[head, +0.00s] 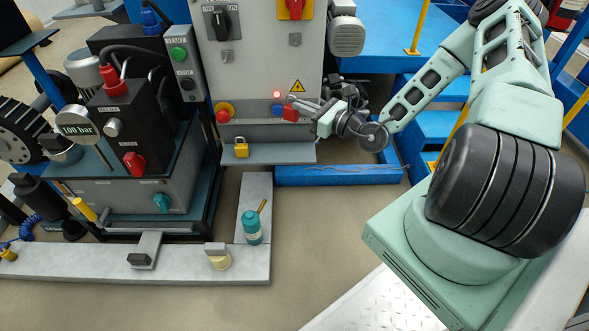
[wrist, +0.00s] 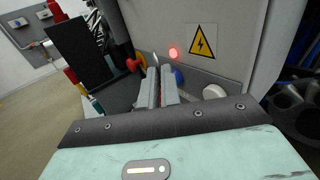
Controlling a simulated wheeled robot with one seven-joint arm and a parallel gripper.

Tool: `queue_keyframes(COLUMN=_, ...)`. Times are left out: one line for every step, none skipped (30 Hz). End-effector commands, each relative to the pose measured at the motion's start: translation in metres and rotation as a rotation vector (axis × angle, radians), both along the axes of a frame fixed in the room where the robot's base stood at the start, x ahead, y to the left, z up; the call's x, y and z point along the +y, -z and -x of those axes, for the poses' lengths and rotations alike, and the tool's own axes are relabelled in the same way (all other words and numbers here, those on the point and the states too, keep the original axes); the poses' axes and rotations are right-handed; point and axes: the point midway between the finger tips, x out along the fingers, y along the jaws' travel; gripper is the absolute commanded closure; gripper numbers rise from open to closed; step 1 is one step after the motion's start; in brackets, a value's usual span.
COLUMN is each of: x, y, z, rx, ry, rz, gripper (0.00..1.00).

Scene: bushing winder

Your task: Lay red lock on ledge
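The red lock (head: 290,114) shows in the head view as a small red block at the tips of my gripper (head: 303,107). My gripper reaches in from the right and appears shut on the lock, above the ledge and in front of the cabinet's lower panel.
A red emergency button (head: 223,115) on a yellow base, a blue button (head: 277,109) and a lit red lamp (head: 276,94) are on the cabinet front. A teal bottle (head: 251,228) stands on the grey plinth (head: 190,270). A blue platform (head: 340,176) lies right of the ledge.

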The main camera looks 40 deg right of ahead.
Motion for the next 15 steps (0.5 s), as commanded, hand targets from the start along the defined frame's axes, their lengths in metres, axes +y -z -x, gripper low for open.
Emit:
queue_keyframes(x=-0.004, y=0.02, z=-0.002, rx=-0.002, ry=-0.006, rz=0.003, gripper=1.0)
queue_keyframes(x=-0.005, y=0.025, z=-0.002, rx=-0.001, ry=-0.01, rz=0.004, gripper=1.0)
queue_keyframes(x=-0.007, y=0.03, z=-0.003, rx=0.0, ry=-0.017, rz=0.006, gripper=1.0)
queue_keyframes(x=-0.008, y=0.034, z=-0.003, rx=0.0, ry=-0.021, rz=0.005, gripper=1.0)
queue_keyframes(x=-0.01, y=0.037, z=-0.004, rx=0.001, ry=-0.024, rz=0.006, gripper=1.0)
queue_keyframes(x=-0.011, y=0.041, z=-0.005, rx=0.002, ry=-0.028, rz=0.005, gripper=1.0)
queue_keyframes(x=-0.012, y=0.043, z=-0.005, rx=0.004, ry=-0.03, rz=0.005, gripper=1.0)
queue_keyframes(x=-0.013, y=0.045, z=-0.005, rx=0.004, ry=-0.033, rz=0.006, gripper=1.0)
queue_keyframes(x=-0.014, y=0.048, z=-0.006, rx=0.005, ry=-0.037, rz=0.007, gripper=1.0)
queue_keyframes(x=-0.015, y=0.049, z=-0.006, rx=0.005, ry=-0.039, rz=0.007, gripper=1.0)
queue_keyframes(x=-0.015, y=0.05, z=-0.006, rx=0.005, ry=-0.041, rz=0.006, gripper=1.0)
queue_keyframes(x=-0.016, y=0.051, z=-0.007, rx=0.006, ry=-0.042, rz=0.007, gripper=1.0)
queue_keyframes(x=-0.016, y=0.052, z=-0.007, rx=0.006, ry=-0.043, rz=0.006, gripper=1.0)
queue_keyframes(x=-0.016, y=0.053, z=-0.007, rx=0.006, ry=-0.044, rz=0.006, gripper=1.0)
queue_keyframes(x=-0.016, y=0.056, z=-0.007, rx=0.007, ry=-0.045, rz=0.006, gripper=1.0)
